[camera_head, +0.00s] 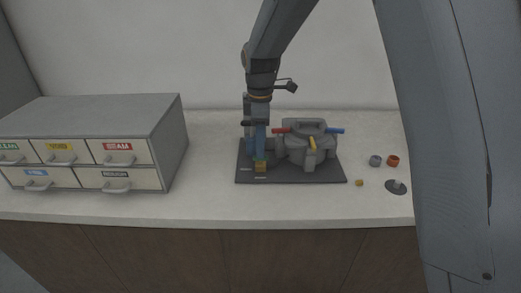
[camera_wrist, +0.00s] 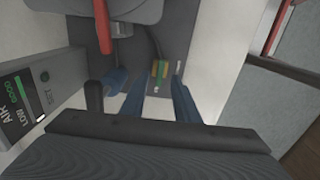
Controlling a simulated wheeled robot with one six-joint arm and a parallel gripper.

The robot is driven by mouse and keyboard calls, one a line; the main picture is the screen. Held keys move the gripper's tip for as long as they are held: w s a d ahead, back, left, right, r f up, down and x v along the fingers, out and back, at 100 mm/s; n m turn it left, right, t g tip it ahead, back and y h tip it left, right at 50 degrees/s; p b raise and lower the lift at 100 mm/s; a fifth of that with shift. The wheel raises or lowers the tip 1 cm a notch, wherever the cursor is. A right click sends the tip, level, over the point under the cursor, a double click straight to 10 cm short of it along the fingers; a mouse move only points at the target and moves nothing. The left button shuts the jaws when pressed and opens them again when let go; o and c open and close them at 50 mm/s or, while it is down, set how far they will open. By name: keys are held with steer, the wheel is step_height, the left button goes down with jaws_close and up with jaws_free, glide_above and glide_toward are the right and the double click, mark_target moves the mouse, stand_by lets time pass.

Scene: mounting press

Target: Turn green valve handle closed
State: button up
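In the head view the small green and yellow part (camera_head: 260,166) sits at the front left of the dark base plate (camera_head: 310,178). My gripper (camera_wrist: 158,100) has its blue fingers apart, with the handle showing in the gap between them, near the tips. I see no clear contact. In the head view my gripper (camera_head: 258,150) points down just above the green part and partly hides it.
The grey press (camera_head: 306,150) with red, blue and yellow bars stands right of my gripper. A grey unit with an AIR display (camera_wrist: 30,100) is at left in the wrist view. A drawer cabinet (camera_head: 92,145) stands left. Small loose parts (camera_head: 392,161) lie right.

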steer(key=shift+f, duration=1.35)
jaws_close()
